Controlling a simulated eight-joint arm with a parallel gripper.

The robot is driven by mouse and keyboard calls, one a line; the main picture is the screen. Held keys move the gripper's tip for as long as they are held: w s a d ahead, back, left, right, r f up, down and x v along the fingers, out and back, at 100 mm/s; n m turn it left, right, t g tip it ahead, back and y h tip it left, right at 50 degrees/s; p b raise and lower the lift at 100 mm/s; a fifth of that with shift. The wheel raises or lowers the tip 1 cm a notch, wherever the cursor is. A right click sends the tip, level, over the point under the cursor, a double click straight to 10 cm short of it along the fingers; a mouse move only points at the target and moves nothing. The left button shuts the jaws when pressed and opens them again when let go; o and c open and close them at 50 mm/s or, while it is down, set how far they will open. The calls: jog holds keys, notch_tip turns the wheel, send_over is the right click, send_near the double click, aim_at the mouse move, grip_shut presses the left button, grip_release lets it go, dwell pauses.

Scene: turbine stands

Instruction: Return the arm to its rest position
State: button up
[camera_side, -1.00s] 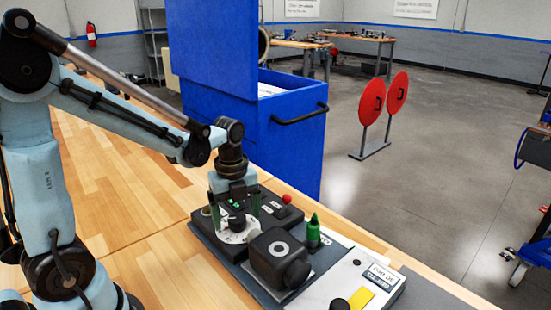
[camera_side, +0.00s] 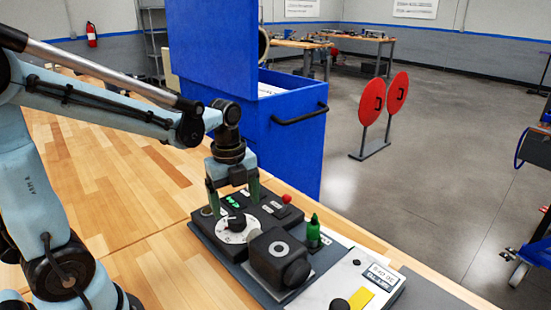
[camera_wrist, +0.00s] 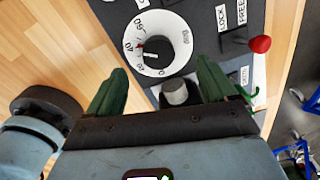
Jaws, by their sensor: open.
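My gripper (camera_side: 233,200) is open and empty, pointing down just above the black control box (camera_side: 268,213). Its two green fingers also show in the wrist view (camera_wrist: 160,72), spread apart with nothing between them. Below the gripper is a white dial (camera_side: 236,230) with a black knob. In the wrist view, the dial (camera_wrist: 172,56) lies ahead of the fingers, its numbers and a red mark showing. A grey round knob (camera_wrist: 175,92) lies below the gap between the fingers. The fingers look apart from the dial.
A black block with a round knob (camera_side: 276,262) and a green bottle-shaped piece (camera_side: 313,232) stand beside the box. A red knob (camera_side: 287,198) is at its back. A blue chest (camera_side: 295,150) with raised lid stands behind the bench. The wooden top (camera_side: 130,190) at left is clear.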

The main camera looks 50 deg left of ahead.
jog(key=s+d+r+n+t, duration=0.1)
jog(key=d+r+n+t, duration=0.1)
jog(key=n, duration=0.8)
jog(key=s+d+r+n+t, duration=0.2)
jog(key=d+n+t, duration=0.1)
jog(key=n, duration=0.7)
jog(key=shift+s+d+t, duration=0.15)
jog(key=shift+t, duration=0.75)
jog(key=shift+c, duration=0.3)
